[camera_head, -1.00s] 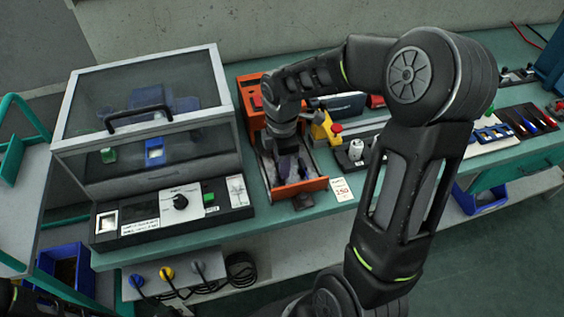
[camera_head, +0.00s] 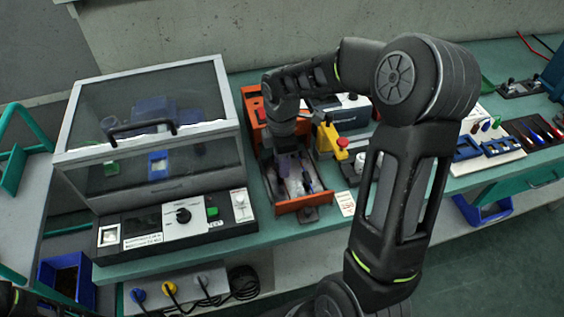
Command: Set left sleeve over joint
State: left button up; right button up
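My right gripper (camera_head: 297,178) points down into an open-topped orange box (camera_head: 304,203) on the bench, low over its pale floor. Dark and pale purplish shapes are crowded around its fingertips, so I cannot tell whether it is open or shut, or if it holds anything. I cannot make out the left sleeve or the joint; they are too small or hidden by my wrist. My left gripper is out of view.
A clear-lidded machine (camera_head: 150,130) with knob and buttons stands left of the orange box. A yellow device with a red knob (camera_head: 327,140) stands close on the right. My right forearm covers the bench middle. Blue trays (camera_head: 500,147) and screwdrivers (camera_head: 531,132) lie farther right.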

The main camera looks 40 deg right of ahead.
jog(key=o, duration=0.4)
jog(key=shift+w, duration=0.1)
jog(key=shift+r, duration=3.95)
